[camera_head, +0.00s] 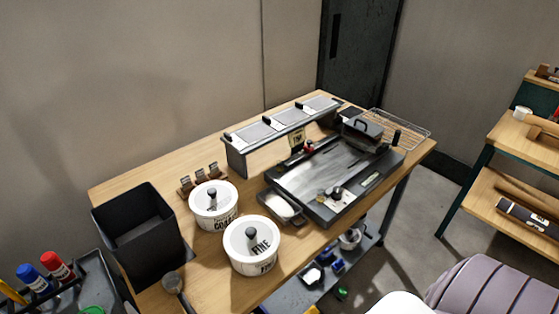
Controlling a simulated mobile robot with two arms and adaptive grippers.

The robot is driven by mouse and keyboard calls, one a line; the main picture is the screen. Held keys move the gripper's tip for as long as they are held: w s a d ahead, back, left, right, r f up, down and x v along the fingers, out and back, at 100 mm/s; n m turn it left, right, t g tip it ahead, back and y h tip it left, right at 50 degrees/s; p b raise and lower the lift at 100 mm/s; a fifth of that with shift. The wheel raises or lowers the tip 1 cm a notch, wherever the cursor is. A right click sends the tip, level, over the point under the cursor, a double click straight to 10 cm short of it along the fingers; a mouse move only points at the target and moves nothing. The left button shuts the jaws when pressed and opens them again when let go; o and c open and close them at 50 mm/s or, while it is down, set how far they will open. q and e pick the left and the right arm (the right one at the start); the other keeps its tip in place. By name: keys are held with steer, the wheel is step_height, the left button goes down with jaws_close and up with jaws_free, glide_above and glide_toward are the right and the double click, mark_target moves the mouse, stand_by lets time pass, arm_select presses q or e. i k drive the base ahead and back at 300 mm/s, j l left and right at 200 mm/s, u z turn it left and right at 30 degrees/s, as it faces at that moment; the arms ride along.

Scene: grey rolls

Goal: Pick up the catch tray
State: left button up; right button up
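A flat black machine with a grey plate (325,170) stands on the right half of the wooden table (130,185). A small shallow tray with a dark rim and pale inside (283,207) sits at its near left end, beside the lidded FINE tub; it looks like the catch tray. I cannot tell whether it is seated in the machine or only against it. Neither of my grippers shows in the head view.
Two white lidded tubs, COARSE (213,204) and FINE (252,245), stand left of the tray. A black bin (138,235) is further left. A raised rack (282,124) stands behind, and a wire rack (400,128) lies at the far right. A grey ribbed roll (490,288) is lower right.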

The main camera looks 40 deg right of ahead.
mark_target(284, 208)
steer(key=z, duration=1.1)
